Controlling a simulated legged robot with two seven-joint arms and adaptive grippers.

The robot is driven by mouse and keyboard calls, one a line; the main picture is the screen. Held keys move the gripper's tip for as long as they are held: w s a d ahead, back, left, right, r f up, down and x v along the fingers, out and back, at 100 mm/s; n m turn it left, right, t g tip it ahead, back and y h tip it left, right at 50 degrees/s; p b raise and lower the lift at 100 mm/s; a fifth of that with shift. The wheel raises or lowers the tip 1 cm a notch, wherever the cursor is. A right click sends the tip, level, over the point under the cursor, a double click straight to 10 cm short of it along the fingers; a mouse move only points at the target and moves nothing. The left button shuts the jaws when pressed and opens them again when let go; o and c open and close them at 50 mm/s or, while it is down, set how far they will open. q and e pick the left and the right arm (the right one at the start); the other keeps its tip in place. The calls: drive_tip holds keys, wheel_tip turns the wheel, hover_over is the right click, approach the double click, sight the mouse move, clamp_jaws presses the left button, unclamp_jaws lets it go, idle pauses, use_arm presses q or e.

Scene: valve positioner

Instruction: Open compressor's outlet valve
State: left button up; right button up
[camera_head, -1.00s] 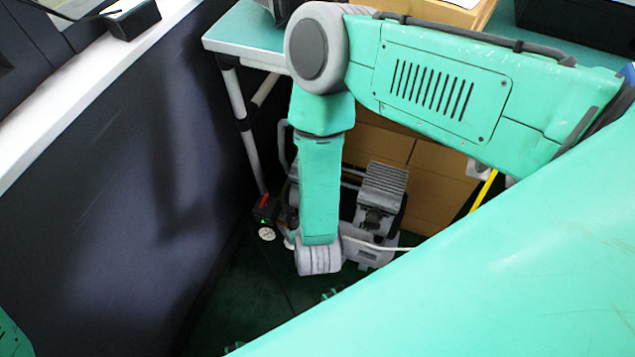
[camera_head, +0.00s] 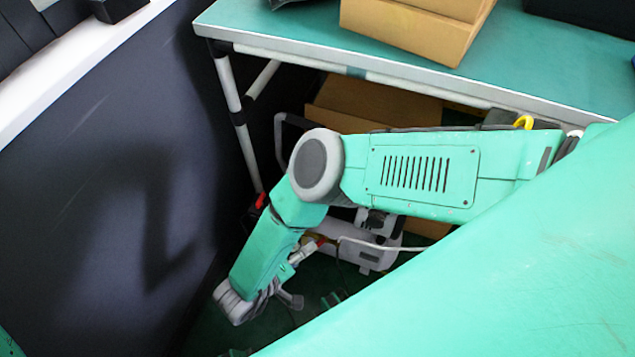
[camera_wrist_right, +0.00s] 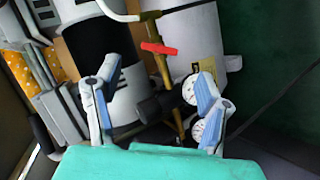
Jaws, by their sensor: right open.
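The compressor (camera_head: 372,258) stands on the floor under the table, mostly hidden behind my right arm. In the right wrist view, a red valve handle (camera_wrist_right: 158,48) sits across a brass pipe (camera_wrist_right: 160,72), beside the white tank (camera_wrist_right: 192,40). My right gripper (camera_wrist_right: 158,78) is open and empty. Its two fingers spread on either side of the brass pipe in the picture, with the red handle beyond them and apart from them. In the head view, the right gripper (camera_head: 288,299) is low near the floor and partly hidden by its wrist. My left gripper is not in view.
Two round gauges (camera_wrist_right: 196,131) and a black fitting (camera_wrist_right: 160,106) lie close to the right finger. The green-topped table (camera_head: 300,25) and its white leg (camera_head: 238,125) border the arm. A dark wall panel (camera_head: 90,200) stands left. Cardboard boxes (camera_head: 375,103) are behind.

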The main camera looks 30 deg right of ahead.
sight(317, 244)
drive_tip(key=b+x, duration=0.1)
drive_tip(key=x, duration=0.6)
drive_tip(key=shift+w+d+f, duration=0.1)
drive_tip(key=shift+d+f, duration=0.15)
drive_tip(key=c, duration=1.2)
